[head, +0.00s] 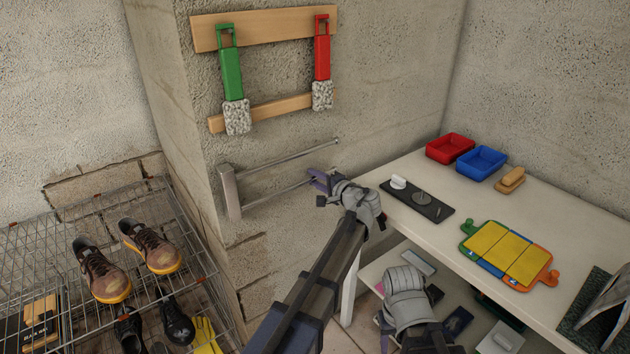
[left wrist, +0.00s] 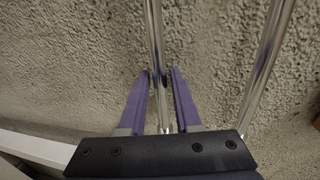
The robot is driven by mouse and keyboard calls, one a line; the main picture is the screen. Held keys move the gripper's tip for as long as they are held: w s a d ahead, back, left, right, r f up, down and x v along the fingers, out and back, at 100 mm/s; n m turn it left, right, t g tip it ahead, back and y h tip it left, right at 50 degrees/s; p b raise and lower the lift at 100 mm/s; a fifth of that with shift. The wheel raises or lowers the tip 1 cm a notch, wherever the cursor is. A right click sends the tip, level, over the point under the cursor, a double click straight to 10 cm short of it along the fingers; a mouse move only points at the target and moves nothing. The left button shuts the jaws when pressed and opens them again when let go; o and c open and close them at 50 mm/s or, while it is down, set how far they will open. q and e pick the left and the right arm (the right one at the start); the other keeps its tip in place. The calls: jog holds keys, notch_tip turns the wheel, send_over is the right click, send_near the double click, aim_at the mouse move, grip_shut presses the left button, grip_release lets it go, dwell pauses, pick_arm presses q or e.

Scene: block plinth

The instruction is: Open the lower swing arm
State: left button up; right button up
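Two thin metal swing arms stick out from a grey bracket (head: 230,193) on the rough plinth wall. The upper swing arm (head: 290,157) runs to the right and ends in a small tip. The lower swing arm (head: 275,195) runs below it, and its right end is hidden by my left gripper (head: 319,179). In the left wrist view the lower arm (left wrist: 156,45) passes between the purple fingers of my left gripper (left wrist: 160,75), with slim gaps beside it. The upper arm (left wrist: 264,60) is to the right, outside the fingers. My right gripper (head: 386,332) hangs low; its fingers are mostly hidden.
A white table (head: 450,235) at right holds a red bin (head: 450,148), a blue bin (head: 482,163), a black tray (head: 430,208) and yellow panels (head: 508,252). Green (head: 231,75) and red (head: 322,58) brushes hang above. A wire rack (head: 40,240) with shoes stands at left.

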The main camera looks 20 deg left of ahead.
pick_arm(q)
jog(key=shift+w+a, duration=0.1)
jog(key=shift+a, duration=0.05)
grip_shut()
dwell(1.4)
